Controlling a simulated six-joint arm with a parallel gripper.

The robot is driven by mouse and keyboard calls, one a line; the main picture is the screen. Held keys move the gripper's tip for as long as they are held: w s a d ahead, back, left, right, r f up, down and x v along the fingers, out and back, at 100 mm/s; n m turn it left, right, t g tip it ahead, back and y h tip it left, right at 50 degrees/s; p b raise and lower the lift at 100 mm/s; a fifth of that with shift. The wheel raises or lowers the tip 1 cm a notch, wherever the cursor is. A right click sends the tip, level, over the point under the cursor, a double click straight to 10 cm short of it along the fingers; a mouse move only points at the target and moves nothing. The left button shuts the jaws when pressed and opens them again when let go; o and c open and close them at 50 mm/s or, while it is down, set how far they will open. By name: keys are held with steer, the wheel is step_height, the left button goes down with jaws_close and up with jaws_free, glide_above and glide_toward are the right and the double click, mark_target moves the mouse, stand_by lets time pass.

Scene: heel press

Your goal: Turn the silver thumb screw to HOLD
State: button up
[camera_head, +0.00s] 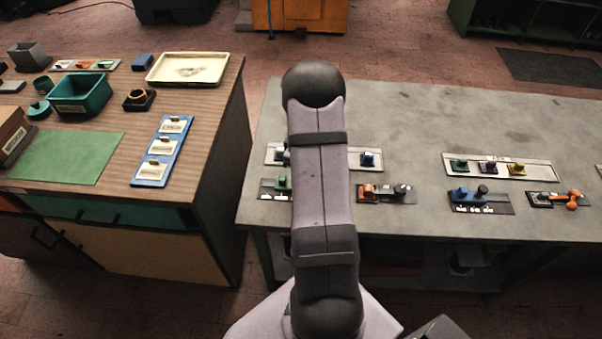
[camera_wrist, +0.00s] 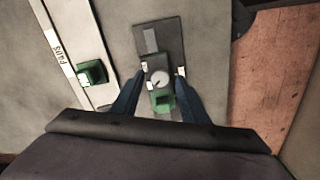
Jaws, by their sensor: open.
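In the wrist view a round silver disc (camera_wrist: 159,78), which looks like the thumb screw, sits on a small device with a green block (camera_wrist: 161,101) on a dark plate (camera_wrist: 173,36). My gripper (camera_wrist: 160,76) is open, its two blue fingers on either side of the silver disc. I cannot tell how far above it they are or whether they touch. White labels flank the disc; their words are unreadable. In the head view the same device seems to be the green one (camera_head: 283,183), partly hidden by my arm, which also hides my gripper.
In the wrist view a light rail with another green block (camera_wrist: 92,73) lies to the left, and the table edge is at right. In the head view, an orange device (camera_head: 368,192), a blue device (camera_head: 467,196) and orange-handled device (camera_head: 572,199) stand right of my arm.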

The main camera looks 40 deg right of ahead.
steer(key=shift+f, duration=0.3)
steer(key=shift+c, duration=0.5)
jaws_close()
